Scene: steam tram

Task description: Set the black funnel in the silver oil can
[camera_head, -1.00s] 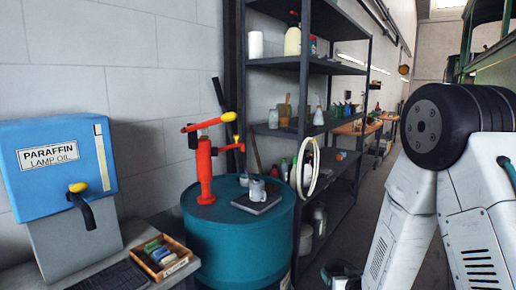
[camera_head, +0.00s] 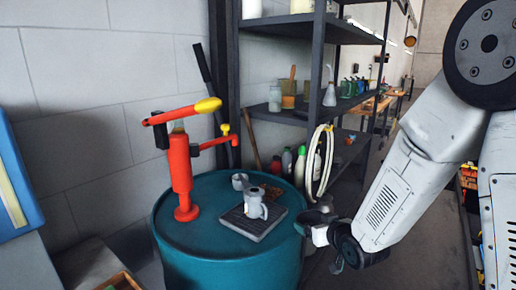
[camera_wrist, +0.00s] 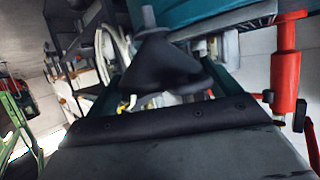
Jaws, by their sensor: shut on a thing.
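The silver oil can (camera_head: 255,204) stands upright on a dark square tray (camera_head: 250,224) on top of the teal drum (camera_head: 225,262). My gripper (camera_head: 312,222) is just right of the drum's rim, to the right of the can and apart from it. In the wrist view my gripper (camera_wrist: 168,84) is shut on the black funnel (camera_wrist: 160,62). The funnel's narrow spout points to the top of that picture, towards the teal drum. In the head view the funnel cannot be clearly told from the dark gripper parts.
A red hand pump (camera_head: 182,170) with a yellow-tipped handle rises at the drum's left. A small grey cup (camera_head: 240,181) sits behind the oil can. A dark shelf rack (camera_head: 285,118) with bottles and a hanging pale hose (camera_head: 320,160) stands behind the drum.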

